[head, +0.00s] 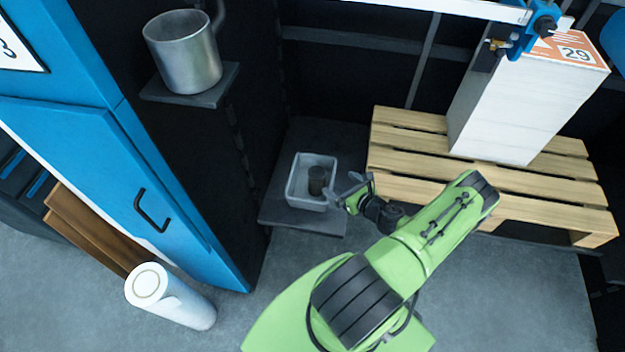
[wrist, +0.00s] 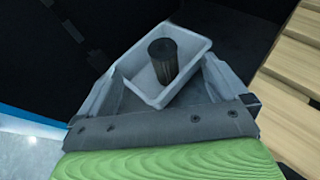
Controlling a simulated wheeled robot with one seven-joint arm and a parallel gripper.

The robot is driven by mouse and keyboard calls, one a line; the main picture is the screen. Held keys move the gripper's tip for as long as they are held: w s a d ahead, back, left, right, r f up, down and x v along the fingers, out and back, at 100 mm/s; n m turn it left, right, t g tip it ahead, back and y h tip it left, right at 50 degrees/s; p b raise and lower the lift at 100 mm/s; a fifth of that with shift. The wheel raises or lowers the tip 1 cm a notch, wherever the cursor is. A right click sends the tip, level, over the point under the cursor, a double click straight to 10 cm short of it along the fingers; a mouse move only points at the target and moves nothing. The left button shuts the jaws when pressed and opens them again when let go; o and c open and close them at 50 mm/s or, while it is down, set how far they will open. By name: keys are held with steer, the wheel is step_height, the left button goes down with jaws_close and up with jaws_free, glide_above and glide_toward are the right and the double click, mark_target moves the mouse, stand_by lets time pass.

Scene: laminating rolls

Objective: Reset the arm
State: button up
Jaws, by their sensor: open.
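My green arm reaches up from the lower middle of the head view, bent at the elbow. My gripper (head: 345,187) is at its end, just right of a small white bin. In the wrist view my gripper (wrist: 160,85) has its two fingers spread apart with nothing held between them. The white bin (head: 293,190) sits on a dark low shelf and holds a dark cylinder (head: 317,180) standing upright. In the wrist view the bin (wrist: 205,45) and the cylinder (wrist: 162,60) show beyond the fingers. I cannot tell how far the fingertips are from the bin.
A wooden pallet (head: 408,160) with a white stack (head: 510,110) stands to the right. A metal pot (head: 185,58) sits on a bracket at upper left. A blue cabinet door (head: 110,170) is at left. A white roll (head: 175,300) stands on the floor. Open floor lies at lower right.

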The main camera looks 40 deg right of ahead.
steer(key=shift+s+r, duration=0.2)
steer(key=shift+s, duration=0.3)
steer(key=w+a+r+n+g+y, duration=0.35)
steer(key=a+r+n, duration=0.55)
steer(key=r+n, duration=0.3)
steer(key=w+a+r+n+g+y, duration=0.25)
steer(key=a+r+n+g, duration=0.25)
steer(key=a+r+n, duration=0.55)
steer(key=s+a+r+n+h, duration=0.2)
steer(key=s+a+r+n, duration=0.3)
steer(key=s+r+n, duration=0.25)
steer(key=s+a+r+n+h, duration=0.3)
steer(key=s+a+r+n, duration=0.2)
steer(key=s+r+n, duration=0.3)
step_height(320, 180, up, 10)
steer(key=s+p, duration=0.2)
steer(key=p, duration=0.7)
steer(key=shift+d+r+m+t, duration=0.2)
steer(key=shift+d+m+t, duration=0.1)
steer(key=shift+m+t, duration=0.1)
